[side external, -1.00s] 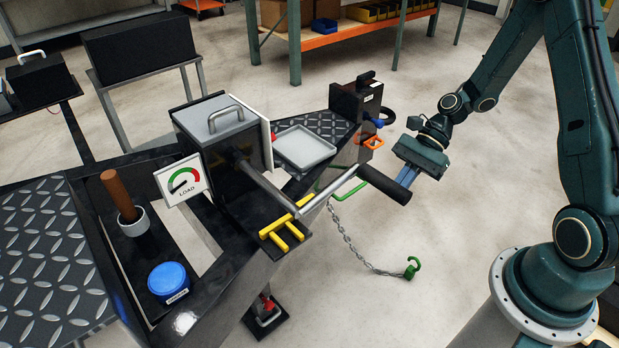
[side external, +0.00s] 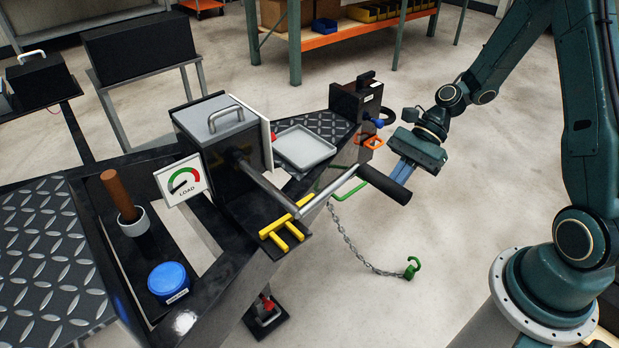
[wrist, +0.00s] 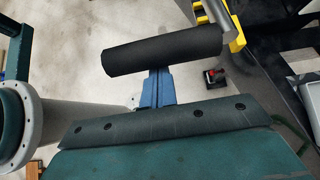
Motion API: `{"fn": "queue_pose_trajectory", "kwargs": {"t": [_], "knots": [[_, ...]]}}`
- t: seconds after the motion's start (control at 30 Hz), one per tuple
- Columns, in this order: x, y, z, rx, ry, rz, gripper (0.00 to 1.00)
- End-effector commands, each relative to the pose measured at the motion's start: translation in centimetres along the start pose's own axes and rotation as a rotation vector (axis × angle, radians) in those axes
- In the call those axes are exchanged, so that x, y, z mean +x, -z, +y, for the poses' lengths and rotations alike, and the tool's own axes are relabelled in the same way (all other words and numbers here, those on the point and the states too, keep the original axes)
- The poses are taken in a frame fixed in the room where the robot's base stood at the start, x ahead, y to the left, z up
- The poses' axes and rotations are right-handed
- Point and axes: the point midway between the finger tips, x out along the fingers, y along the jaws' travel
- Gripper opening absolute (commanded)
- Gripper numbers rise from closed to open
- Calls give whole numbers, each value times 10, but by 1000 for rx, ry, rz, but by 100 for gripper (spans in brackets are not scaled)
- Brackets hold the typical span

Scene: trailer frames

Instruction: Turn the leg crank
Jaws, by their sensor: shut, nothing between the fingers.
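The leg crank (side external: 306,211) runs out from the dark box on the trailer frame as a grey metal arm. It ends in a black cylindrical grip (side external: 384,184). I cannot tell whether the fingers touch the grip. The load gauge (side external: 184,181) stands on the frame left of the box.
A grey tray (side external: 304,147) and an orange shackle (side external: 371,142) are behind.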

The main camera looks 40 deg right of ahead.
Motion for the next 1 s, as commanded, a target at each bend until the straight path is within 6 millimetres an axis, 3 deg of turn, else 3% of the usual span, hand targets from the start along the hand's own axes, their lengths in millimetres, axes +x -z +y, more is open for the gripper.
{"fn": "queue_pose_trajectory", "kwargs": {"t": [0.33,1.0], "knots": [[-4,-7,0,-4,-1,43,0],[-24,-48,0,-10,-2,278,0]]}}
